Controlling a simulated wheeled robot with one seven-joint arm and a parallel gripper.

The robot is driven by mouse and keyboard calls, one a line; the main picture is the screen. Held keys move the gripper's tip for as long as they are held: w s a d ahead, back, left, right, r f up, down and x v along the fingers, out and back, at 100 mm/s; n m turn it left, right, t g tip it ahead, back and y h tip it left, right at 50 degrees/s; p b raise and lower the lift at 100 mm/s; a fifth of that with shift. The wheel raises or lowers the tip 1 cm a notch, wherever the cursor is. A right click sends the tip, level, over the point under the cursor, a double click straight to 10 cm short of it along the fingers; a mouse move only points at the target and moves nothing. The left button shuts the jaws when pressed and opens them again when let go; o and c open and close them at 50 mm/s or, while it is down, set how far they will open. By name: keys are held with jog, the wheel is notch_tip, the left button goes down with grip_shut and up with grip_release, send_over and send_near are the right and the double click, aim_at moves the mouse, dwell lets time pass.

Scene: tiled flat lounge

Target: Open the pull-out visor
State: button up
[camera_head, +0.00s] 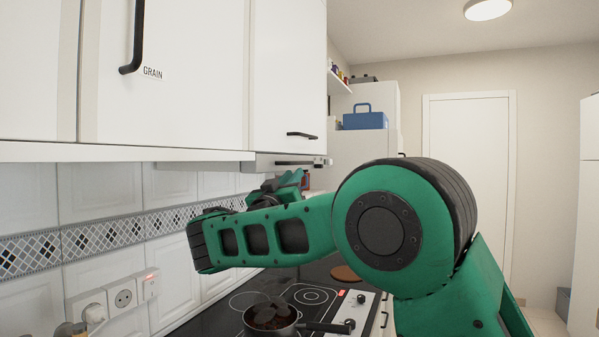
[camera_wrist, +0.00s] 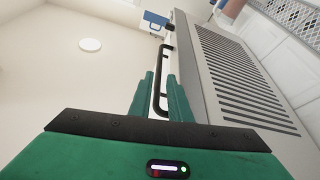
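The pull-out visor (camera_head: 265,160) is the thin grey front of the cooker hood under the white wall cabinets. In the wrist view the hood's slotted grey underside (camera_wrist: 235,80) and its front edge fill the right side, with a long black bar handle (camera_wrist: 163,72) along that edge. My gripper (camera_wrist: 161,82) has its two green fingers apart, with the handle showing in the gap between them; I cannot tell whether either finger touches it. In the head view my gripper (camera_head: 290,183) is just below and in front of the visor, partly hidden by my arm.
White cabinets, one labelled GRAIN (camera_head: 170,70), hang above. Below are a black hob (camera_head: 225,312) and a pan (camera_head: 270,318) with its handle pointing right. A blue toolbox (camera_head: 365,121) stands at the back. The floor towards the white door (camera_head: 470,160) looks clear.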

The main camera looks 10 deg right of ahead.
aim_at(304, 163)
jog(key=x, duration=0.7)
jog(key=shift+w+d+r, duration=0.1)
jog(key=shift+w+d, duration=0.1)
jog(key=shift+w, duration=0.05)
grip_shut()
